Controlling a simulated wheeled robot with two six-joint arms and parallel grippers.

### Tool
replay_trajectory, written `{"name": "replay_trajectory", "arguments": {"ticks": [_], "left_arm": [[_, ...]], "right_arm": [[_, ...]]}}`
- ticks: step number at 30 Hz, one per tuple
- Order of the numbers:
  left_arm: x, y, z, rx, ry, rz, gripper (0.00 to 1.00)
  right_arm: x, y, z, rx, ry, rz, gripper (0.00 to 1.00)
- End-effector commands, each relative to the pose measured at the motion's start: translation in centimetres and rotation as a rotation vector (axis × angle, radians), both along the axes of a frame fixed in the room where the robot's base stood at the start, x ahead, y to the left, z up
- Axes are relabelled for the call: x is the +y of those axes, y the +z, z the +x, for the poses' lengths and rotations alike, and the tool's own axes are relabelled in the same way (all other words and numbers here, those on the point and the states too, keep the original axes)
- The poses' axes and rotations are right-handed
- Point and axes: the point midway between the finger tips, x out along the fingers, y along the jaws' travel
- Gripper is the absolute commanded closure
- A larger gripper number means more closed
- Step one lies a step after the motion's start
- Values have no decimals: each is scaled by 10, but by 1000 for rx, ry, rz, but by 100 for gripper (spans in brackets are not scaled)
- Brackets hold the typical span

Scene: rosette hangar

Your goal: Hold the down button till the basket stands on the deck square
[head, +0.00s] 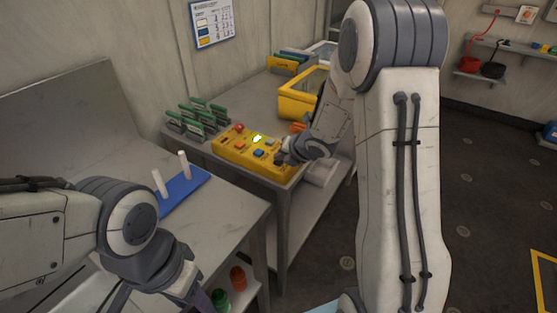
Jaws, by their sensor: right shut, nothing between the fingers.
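The labels are too small to read, so I cannot tell which button is down. My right gripper (281,158) is shut and empty at the box's right end, over or touching it; its fingers hide part of that end. My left gripper (192,298) hangs low at the bottom edge, partly cut off, and its jaws are unclear. A yellow floor outline (541,262) shows at bottom right, perhaps the deck square. I cannot make out the basket.
Green-topped cards in a rack (197,118) stand behind the box. A yellow bin (298,104) stands farther back. A blue block with white pegs (188,190) lies on the nearer bench. My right arm blocks much of the centre right. The dark floor (485,185) looks mostly clear.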

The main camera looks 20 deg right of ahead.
Motion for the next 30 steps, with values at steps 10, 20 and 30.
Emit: {"name": "replay_trajectory", "arguments": {"ticks": [10, 20, 30], "left_arm": [[0, 0, 0, 0, 0, 0, 50], [0, 0, 0, 0, 0, 0, 50], [0, 6, 0, 0, 0, 0, 50]], "right_arm": [[0, -1, 0, 2, 1, 0, 100], [0, -1, 0, 2, 1, 0, 100], [0, 6, 0, 2, -1, 0, 100]]}}
